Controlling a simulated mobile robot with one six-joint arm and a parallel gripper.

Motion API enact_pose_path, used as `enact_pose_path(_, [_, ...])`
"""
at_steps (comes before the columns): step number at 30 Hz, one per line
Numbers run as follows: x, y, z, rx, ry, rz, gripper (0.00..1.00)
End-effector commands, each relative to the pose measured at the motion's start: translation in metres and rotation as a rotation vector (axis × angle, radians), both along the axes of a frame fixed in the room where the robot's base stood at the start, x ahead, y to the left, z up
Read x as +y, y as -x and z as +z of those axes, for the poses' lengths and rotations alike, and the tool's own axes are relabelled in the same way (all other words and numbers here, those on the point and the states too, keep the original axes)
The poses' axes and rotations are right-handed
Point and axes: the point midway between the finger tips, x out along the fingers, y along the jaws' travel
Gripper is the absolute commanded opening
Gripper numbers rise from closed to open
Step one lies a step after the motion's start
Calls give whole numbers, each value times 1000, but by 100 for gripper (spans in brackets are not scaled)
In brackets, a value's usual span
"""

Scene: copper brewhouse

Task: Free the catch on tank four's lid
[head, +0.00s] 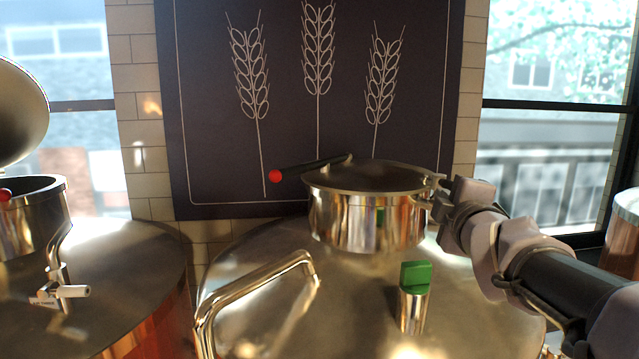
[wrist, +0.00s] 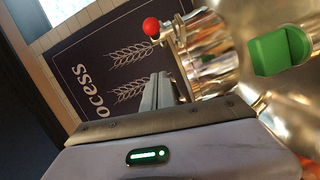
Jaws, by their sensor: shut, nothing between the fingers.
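The tank in front of me (head: 250,270) has a round steel neck (head: 345,222) with its lid (head: 375,174) lying shut on top. A dark lever with a red ball end (head: 276,176) reaches left from the lid's far side; the ball also shows in the wrist view (wrist: 151,26). My gripper (head: 436,195) is at the neck's right side, shut and empty. Its fingers show in the wrist view (wrist: 158,88), just left of the neck in that picture. I cannot tell whether they touch it. No number on the tank is readable.
A green block on a steel post (head: 416,275) stands in front of the neck. A bent steel handle (head: 255,285) rises on the left. Another tank (head: 110,270) at left has its lid (head: 20,112) raised. A dark wheat panel (head: 215,130) is behind.

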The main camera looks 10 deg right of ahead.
Motion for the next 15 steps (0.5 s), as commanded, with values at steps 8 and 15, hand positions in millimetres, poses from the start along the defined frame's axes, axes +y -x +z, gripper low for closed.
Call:
enact_pose_path(8, [-12, -58, -2, 3, -2, 1, 0])
enact_pose_path(15, [-36, -88, -2, 3, 1, -4, 0])
